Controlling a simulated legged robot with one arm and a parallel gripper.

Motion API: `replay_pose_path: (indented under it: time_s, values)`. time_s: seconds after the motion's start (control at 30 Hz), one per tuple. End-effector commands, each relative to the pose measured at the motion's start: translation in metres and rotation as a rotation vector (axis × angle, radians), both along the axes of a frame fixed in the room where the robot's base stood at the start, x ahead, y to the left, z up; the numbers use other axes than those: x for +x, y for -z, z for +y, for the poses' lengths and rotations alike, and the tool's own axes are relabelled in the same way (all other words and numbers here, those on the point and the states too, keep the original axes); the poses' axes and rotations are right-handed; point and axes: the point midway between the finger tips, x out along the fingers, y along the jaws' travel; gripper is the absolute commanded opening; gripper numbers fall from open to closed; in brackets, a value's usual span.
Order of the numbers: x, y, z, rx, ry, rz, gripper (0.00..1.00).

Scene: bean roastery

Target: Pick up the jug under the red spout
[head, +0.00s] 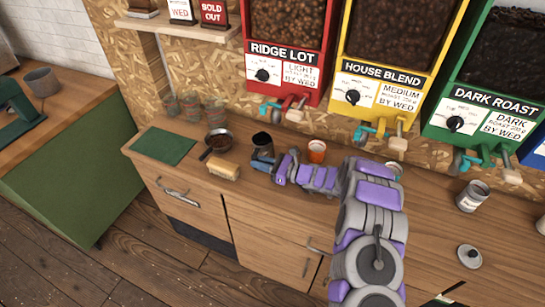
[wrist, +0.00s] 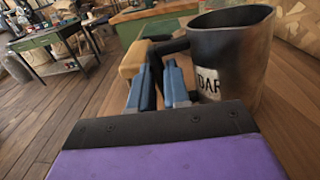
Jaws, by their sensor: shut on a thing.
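A dark metal jug (head: 263,146) is on or just above the wooden counter, left of and below the red spout (head: 291,104) of the Ridge Lot dispenser. In the wrist view the jug (wrist: 235,55) looks upright, with a black handle (wrist: 172,45) and a pale label reading "DAR", the rest cut off. My gripper (head: 262,164) reaches it from the right in the head view. Its blue fingers (wrist: 158,82) are shut on the jug's handle, beside the body. Whether the jug's base touches the counter is hard to tell.
A tan block (head: 224,171), a dark pan (head: 217,142) and a green mat (head: 164,146) lie left of the jug. An orange cup (head: 317,151) stands to the right. Clear cups (head: 191,105) stand behind. A pale canister (head: 472,196) is far right.

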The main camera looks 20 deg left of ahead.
Motion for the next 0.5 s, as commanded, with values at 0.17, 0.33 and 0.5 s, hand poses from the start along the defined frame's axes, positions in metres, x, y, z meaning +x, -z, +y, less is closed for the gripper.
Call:
replay_pose_path:
  time_s: [0.17,0.33,0.5]
  values:
    - [0.000,0.001,-0.008,0.002,0.000,0.007,0.00]
    - [0.000,0.001,-0.013,0.004,0.001,0.009,0.00]
    - [0.000,0.003,-0.007,-0.002,0.001,0.009,0.00]
